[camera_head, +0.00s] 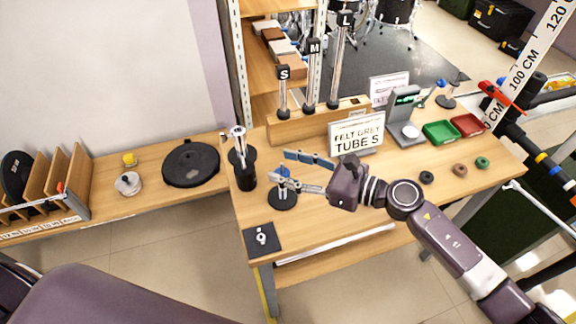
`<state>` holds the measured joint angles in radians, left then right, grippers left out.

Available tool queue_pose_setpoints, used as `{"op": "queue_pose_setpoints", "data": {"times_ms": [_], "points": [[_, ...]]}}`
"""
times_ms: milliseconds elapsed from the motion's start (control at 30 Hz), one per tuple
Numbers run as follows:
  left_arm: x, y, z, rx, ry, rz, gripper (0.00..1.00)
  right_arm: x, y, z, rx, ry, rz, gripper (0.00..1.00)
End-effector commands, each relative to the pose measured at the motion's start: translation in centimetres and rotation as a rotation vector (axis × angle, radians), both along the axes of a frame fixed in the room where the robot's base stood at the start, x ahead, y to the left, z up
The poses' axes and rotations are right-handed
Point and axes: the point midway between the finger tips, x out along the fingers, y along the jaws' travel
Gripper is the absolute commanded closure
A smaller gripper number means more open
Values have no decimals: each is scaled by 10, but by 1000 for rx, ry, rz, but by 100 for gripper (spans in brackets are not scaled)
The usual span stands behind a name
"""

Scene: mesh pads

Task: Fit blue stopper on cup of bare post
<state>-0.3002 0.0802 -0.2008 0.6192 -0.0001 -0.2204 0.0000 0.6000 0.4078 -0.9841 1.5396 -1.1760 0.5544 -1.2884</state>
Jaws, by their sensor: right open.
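A small blue stopper (282,171) shows at the top of a short post with a round black base (283,199), near the left end of the wooden table. I cannot tell how firmly it sits there. My right gripper (280,168) reaches in from the right with its two fingers spread, one above and one below the stopper, and is open. I cannot tell whether the fingers touch it. Another small post (446,101) on a dark base stands at the back right, with a blue piece (441,83) by its top; its cup is too small to make out. My left gripper is out of view.
A black holder with metal tubes (242,168) stands left of the stopper. A sign (356,136), a scale (405,120), green (441,133) and red (468,125) trays, and small rings (460,170) occupy the table.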

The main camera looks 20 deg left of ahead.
Motion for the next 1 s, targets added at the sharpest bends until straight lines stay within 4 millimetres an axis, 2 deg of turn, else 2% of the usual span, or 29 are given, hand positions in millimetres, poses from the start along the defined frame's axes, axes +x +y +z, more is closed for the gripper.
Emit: {"op": "queue_pose_setpoints", "data": {"times_ms": [167, 267, 700, 833, 1000], "points": [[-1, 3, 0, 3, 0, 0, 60, 0, -2, 0, -1, 0, -1, 54], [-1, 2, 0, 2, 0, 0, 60, -2, -11, 1, -1, 0, -1, 54], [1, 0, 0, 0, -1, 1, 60, -18, -95, 13, -3, 1, -2, 54], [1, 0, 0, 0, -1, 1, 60, -21, -110, 16, -1, 1, -1, 54], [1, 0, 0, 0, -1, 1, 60, -23, -117, 18, 0, 0, 1, 54]]}}
